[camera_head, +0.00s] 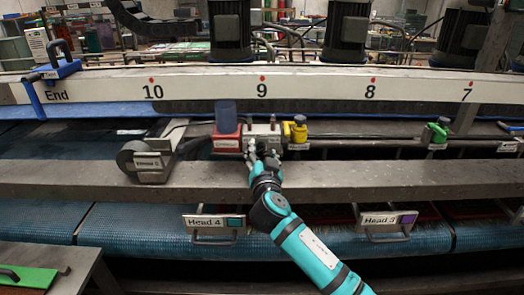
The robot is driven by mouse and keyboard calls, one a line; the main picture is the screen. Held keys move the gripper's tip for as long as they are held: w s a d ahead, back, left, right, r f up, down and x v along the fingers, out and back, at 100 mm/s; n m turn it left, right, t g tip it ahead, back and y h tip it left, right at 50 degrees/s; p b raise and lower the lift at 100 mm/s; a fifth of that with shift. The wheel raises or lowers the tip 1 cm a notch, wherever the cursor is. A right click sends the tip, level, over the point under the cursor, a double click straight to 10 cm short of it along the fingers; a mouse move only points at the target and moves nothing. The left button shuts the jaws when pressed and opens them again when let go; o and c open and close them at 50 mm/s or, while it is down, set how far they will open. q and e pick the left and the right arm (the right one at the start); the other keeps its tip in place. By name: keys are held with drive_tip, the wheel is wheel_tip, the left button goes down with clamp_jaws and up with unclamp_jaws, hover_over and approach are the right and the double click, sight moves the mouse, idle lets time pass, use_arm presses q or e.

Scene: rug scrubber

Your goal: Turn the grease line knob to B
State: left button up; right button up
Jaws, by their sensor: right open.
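My right arm reaches up from the bottom of the head view, and my right gripper (262,147) is open at the front of a small grey metal block (264,129). The gripper covers part of the block's front. I cannot make out whether the fingers touch it. A red box with a dark blue cylinder (226,117) on top stands just left of the block. A yellow knob-like fitting (297,130) sits just to its right. No letter B or knob pointer is readable, and I cannot tell which part is the grease line knob. My left gripper is not in view.
A grey beam (400,180) runs across below the block. A dark curved hose fitting (150,160) is at the left, and a green fitting (437,131) is farther right. Handles labelled Head 4 (214,224) and Head 3 (387,222) stick out below. A numbered white rail (320,86) runs behind.

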drive_tip(key=shift+w, duration=0.1)
drive_tip(key=shift+c, duration=0.2)
clamp_jaws()
